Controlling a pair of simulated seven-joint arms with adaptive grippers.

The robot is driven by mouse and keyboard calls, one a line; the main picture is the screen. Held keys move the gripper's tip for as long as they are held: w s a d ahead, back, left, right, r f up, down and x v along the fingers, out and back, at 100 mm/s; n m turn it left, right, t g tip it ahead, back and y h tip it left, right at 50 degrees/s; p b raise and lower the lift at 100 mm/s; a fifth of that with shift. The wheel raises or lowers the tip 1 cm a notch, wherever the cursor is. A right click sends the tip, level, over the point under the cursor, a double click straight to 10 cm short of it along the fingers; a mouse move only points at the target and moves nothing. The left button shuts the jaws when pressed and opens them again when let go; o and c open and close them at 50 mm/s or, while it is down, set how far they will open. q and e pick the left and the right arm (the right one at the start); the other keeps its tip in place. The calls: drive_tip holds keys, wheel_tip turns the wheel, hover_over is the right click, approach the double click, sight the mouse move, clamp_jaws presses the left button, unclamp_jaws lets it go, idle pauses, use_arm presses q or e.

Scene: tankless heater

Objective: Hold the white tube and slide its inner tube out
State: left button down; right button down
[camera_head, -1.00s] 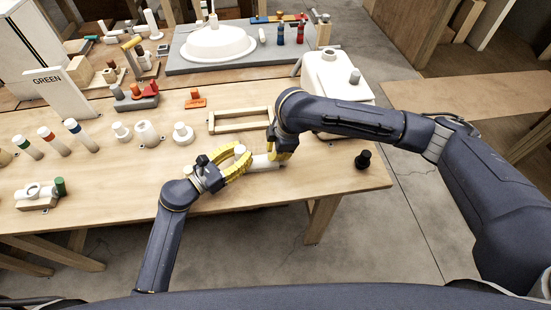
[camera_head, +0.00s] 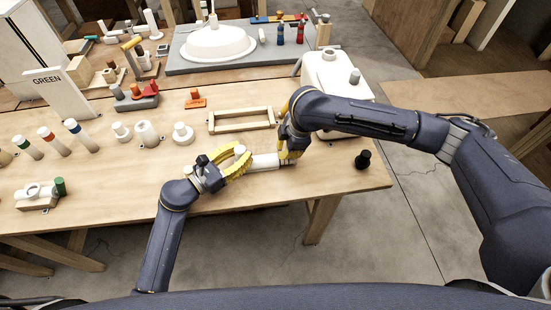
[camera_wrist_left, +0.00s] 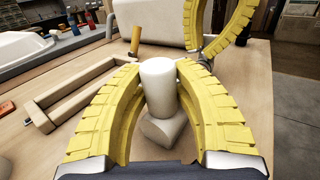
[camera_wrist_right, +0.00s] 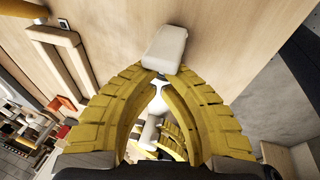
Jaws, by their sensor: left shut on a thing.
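The white tube (camera_head: 265,161) lies low over the front of the table, with a stubby white upright part (camera_wrist_left: 158,88) at its left end. My left gripper (camera_head: 243,163) is shut on the tube, its yellow fingers on both sides of it. My right gripper (camera_head: 287,155) is at the tube's right end. Its fingertips are close together in the right wrist view, and a pale end piece (camera_wrist_right: 165,47) shows just beyond them. The right fingers hide the inner tube, so I cannot tell whether they grip it.
A wooden frame (camera_head: 242,127) lies behind the tube. A white tank (camera_head: 340,82) stands at the back right. A black knob (camera_head: 363,159) sits near the table's right edge. Several white fittings stand left of my left gripper.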

drive_tip(key=shift+a, duration=0.6)
wheel_tip(320, 180, up, 7)
idle(0.6)
idle(0.3)
use_arm(q)
drive_tip(key=c, duration=1)
unclamp_jaws()
drive_tip(key=shift+c, duration=0.2)
drive_tip(key=v, duration=1.2)
drive_tip(key=shift+r, duration=0.1)
